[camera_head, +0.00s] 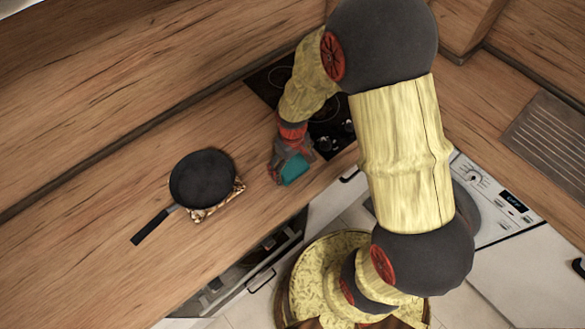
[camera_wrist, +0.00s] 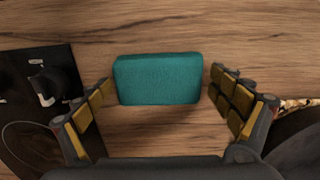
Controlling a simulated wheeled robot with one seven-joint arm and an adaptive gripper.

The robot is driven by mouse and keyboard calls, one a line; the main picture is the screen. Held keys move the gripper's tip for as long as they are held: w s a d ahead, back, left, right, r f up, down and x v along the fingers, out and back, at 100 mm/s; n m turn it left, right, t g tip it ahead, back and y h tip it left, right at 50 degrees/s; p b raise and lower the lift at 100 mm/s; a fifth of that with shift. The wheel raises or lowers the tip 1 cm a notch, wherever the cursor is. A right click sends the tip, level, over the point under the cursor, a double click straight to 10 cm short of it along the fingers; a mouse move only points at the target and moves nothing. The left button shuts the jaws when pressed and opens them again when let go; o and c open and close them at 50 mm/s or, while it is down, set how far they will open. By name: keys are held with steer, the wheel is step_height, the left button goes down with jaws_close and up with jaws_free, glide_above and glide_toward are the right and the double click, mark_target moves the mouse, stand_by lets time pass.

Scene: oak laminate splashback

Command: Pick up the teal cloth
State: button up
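The teal cloth (camera_wrist: 158,80) is a thick, folded block lying on the wooden counter. In the wrist view it sits centred between the fingers of my gripper (camera_wrist: 160,112). The two fingers are spread apart, one on each side, with a gap of bare wood showing on both sides of the cloth. In the head view the cloth (camera_head: 293,169) shows at the end of my gripper (camera_head: 280,171), which partly hides it near the counter's front edge.
A black frying pan (camera_head: 202,178) stands on a patterned trivet (camera_head: 221,207) left of the cloth in the head view. A black hob (camera_head: 322,112) with knobs lies close on the other side. A sink drainer (camera_head: 550,135) is far right. Counter between pan and cloth is clear.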

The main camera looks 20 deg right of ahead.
mark_target(292, 166)
steer(key=c, duration=0.8)
steer(key=shift+r, duration=0.55)
step_height(292, 166, up, 2)
steer(key=shift+r+p, duration=0.2)
steer(key=shift+p, duration=0.2)
steer(key=s+a+r+p, duration=0.1)
steer(key=s+r+p, duration=0.1)
steer(key=s+r, duration=0.7)
steer(key=shift+s+a+r, duration=0.25)
steer(key=shift+s+a, duration=0.1)
steer(key=shift+s, duration=2.1)
